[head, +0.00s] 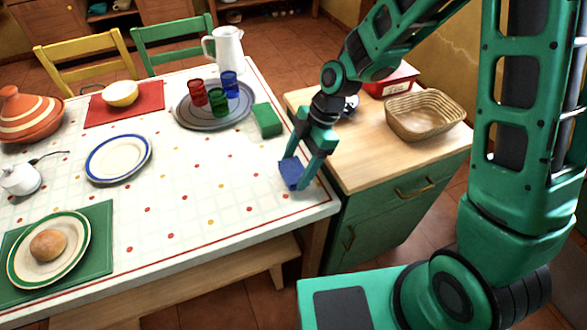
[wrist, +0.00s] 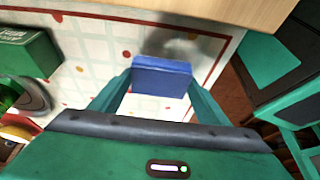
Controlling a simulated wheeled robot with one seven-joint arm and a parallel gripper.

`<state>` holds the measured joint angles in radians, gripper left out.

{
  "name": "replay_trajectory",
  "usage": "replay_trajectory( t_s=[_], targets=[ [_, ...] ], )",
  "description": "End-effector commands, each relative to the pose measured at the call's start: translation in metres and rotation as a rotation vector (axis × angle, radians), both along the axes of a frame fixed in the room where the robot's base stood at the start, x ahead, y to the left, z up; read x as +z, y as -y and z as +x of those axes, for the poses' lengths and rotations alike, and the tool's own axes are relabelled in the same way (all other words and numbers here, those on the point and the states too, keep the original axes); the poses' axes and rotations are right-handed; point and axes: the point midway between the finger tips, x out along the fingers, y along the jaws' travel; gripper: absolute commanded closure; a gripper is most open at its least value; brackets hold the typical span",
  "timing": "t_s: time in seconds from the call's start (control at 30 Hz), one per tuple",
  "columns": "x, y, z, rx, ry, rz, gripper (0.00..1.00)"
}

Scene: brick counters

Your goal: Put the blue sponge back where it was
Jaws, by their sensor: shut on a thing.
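The blue sponge (head: 291,173) is at the right edge of the white tiled table (head: 215,215). My gripper (head: 302,172) is shut on it, one finger on each side. In the wrist view the blue sponge (wrist: 162,76) sits between the two fingertips (wrist: 160,88), over the tabletop near the red border line. I cannot tell whether the sponge touches the table or is held just above it. A green sponge or box (head: 267,120) lies on the table behind it, and also shows in the wrist view (wrist: 28,52).
A round tray (head: 184,117) with red, green and blue glasses and a white pitcher (head: 226,50) stand farther back. A wooden-topped green cabinet (head: 365,165) with a wicker basket (head: 425,115) adjoins on the right. The table left of my gripper is clear up to the blue-rimmed plate (head: 118,158).

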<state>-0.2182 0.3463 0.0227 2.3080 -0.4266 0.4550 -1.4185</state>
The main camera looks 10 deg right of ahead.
Motion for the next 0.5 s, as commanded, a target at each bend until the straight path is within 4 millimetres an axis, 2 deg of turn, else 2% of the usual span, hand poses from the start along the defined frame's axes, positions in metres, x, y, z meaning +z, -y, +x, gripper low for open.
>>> replay_trajectory(
  t_s=[0.03,0.13,0.47,0.5],
  targets=[
    [-0.008,0.0,-0.001,0.001,-0.005,-0.001,0.52],
    [-0.017,0.0,-0.001,0.0,-0.003,-0.001,0.52],
    [-0.019,0.0,0.0,0.0,-0.001,0.0,0.52],
    [-0.019,0.0,0.0,0.0,0.0,0.0,0.26]
  ],
)
